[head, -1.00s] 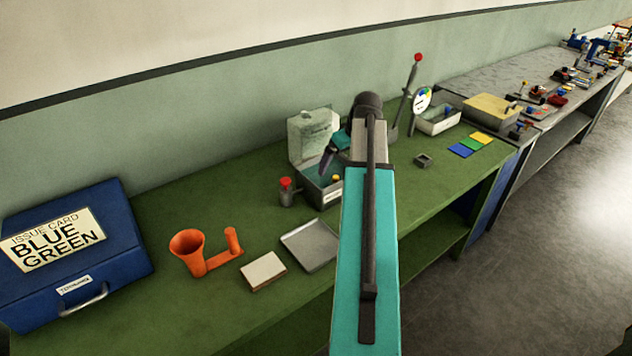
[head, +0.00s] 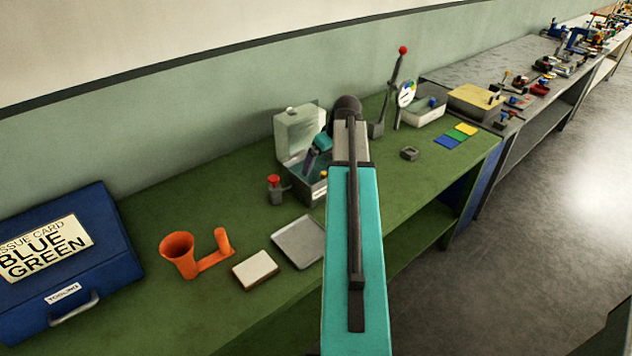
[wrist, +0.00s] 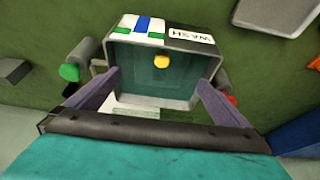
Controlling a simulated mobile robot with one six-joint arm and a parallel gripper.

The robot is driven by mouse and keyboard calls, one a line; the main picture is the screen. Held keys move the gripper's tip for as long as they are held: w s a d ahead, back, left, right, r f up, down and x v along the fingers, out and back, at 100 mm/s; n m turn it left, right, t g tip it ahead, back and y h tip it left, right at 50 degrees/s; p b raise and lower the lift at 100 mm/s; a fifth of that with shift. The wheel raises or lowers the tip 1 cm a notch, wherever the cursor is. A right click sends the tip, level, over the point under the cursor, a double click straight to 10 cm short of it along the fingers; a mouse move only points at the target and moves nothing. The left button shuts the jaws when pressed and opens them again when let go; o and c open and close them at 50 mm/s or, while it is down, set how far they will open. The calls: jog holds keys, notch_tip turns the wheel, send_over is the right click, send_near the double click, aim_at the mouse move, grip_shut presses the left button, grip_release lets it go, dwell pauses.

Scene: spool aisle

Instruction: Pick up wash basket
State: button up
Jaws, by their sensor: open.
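The wash basket (wrist: 187,48) is a grey open box with a teal inside and a WASH label on its rim. A yellow round piece (wrist: 162,61) shows inside it. In the head view the basket (head: 311,192) stands on the green bench, partly hidden by my arm, with a raised pale lid or panel (head: 297,133) behind it. My gripper (wrist: 158,80) is open, its two purple fingers at the left and right sides of the basket. I cannot tell whether they touch it. In the head view one finger (head: 311,160) shows over the basket.
A red-topped grey post (head: 274,190) stands close left of the basket. A grey tray (head: 298,243), a pale block (head: 255,270), an orange funnel piece (head: 180,255) and a blue case (head: 110,245) lie leftward. A dial stand (head: 404,95) is at right.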

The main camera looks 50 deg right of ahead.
jog(key=p, duration=0.1)
send_over(315, 177)
jog(key=s, duration=0.2)
jog(key=shift+s+f, duration=0.2)
jog(key=shift+f, duration=2.05)
jog(key=shift+f, duration=0.1)
jog(key=shift+p+x, duration=0.75)
jog(key=shift+x, duration=1.9)
jog(key=shift+c, duration=0.4)
jog(key=c, duration=0.9)
notch_tip(315, 177, up, 18)
jog(key=b, duration=0.4)
jog(key=shift+b, duration=0.35)
